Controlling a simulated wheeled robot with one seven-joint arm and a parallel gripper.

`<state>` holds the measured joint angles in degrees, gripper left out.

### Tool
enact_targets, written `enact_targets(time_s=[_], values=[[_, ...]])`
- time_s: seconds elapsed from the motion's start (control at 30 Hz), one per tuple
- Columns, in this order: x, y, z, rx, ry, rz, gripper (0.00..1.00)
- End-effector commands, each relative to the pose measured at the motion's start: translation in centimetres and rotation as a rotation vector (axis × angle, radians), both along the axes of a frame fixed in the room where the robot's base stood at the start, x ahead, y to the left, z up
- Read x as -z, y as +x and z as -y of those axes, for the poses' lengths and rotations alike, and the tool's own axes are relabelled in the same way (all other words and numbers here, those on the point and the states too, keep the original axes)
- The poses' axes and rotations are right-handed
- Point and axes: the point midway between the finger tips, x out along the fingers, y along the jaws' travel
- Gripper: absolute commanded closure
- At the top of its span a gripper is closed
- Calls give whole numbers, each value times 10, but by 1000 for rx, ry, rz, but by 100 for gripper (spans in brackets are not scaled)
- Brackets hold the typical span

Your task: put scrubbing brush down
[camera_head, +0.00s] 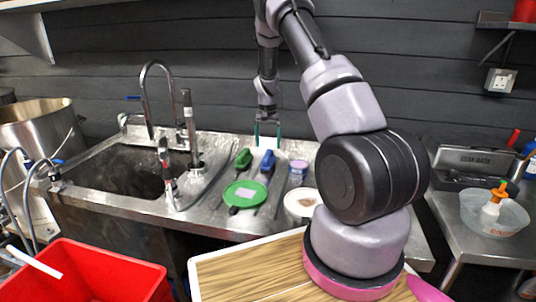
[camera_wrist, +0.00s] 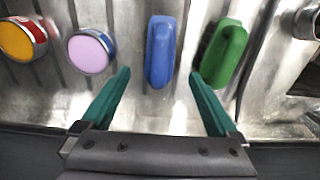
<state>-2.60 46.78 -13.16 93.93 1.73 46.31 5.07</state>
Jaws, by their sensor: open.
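A blue scrubbing brush (camera_head: 266,165) lies on the steel draining board beside the sink. It also shows in the wrist view (camera_wrist: 160,50), ahead of and between my fingertips, with no finger closed on it. A green-handled brush (camera_head: 243,158) with dark bristles lies beside it, and shows at the right in the wrist view (camera_wrist: 226,52). I cannot tell which brush the task means. My gripper (camera_head: 267,134), with teal fingers, is open and empty above the board, behind the brushes in the head view.
A steel sink (camera_head: 120,172) with taps is at the left. A red crate (camera_head: 110,270) and a wooden board (camera_head: 250,275) are in front.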

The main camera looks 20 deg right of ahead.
Motion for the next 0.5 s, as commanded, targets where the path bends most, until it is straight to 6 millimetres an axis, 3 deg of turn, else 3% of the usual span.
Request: enact_targets(time_s=[0.27,0.37,0.5], values=[[-32,-2,-1,1,4,7,5],[-58,-6,-6,-1,16,31,5],[-118,-25,-18,-8,48,92,5]])
